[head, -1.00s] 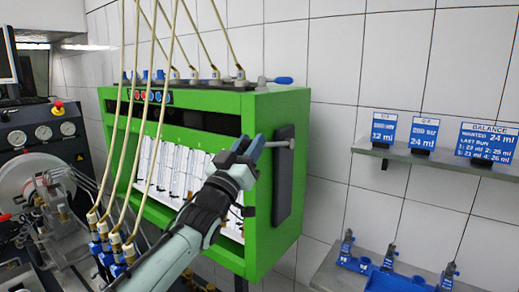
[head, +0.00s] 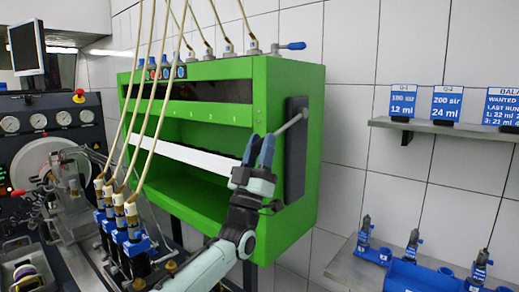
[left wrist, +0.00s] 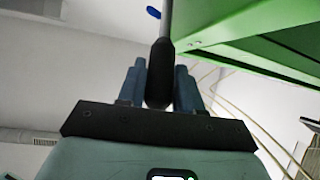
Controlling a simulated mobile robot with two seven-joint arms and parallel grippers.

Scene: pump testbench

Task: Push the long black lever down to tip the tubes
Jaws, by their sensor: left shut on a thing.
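The lever shows in the head view as a grey rod (head: 291,122) running from the dark plate (head: 296,150) on the right side of the green cabinet (head: 270,105). It slopes down-left to my left gripper (head: 260,142). In the left wrist view, the lever's black grip (left wrist: 160,72) sits between the blue fingers of my left gripper (left wrist: 158,84), which is shut on it. The tubes cannot be made out; a long white bar (head: 192,156) crosses the cabinet's open front, with green interior below it. My right gripper is not in view.
Hoses (head: 152,85) hang in front of the cabinet to blue-based injectors (head: 128,215). A small blue-handled lever (head: 294,46) is on the cabinet top. A shelf with blue signs (head: 445,128) and a lower shelf (head: 350,263) are at the right.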

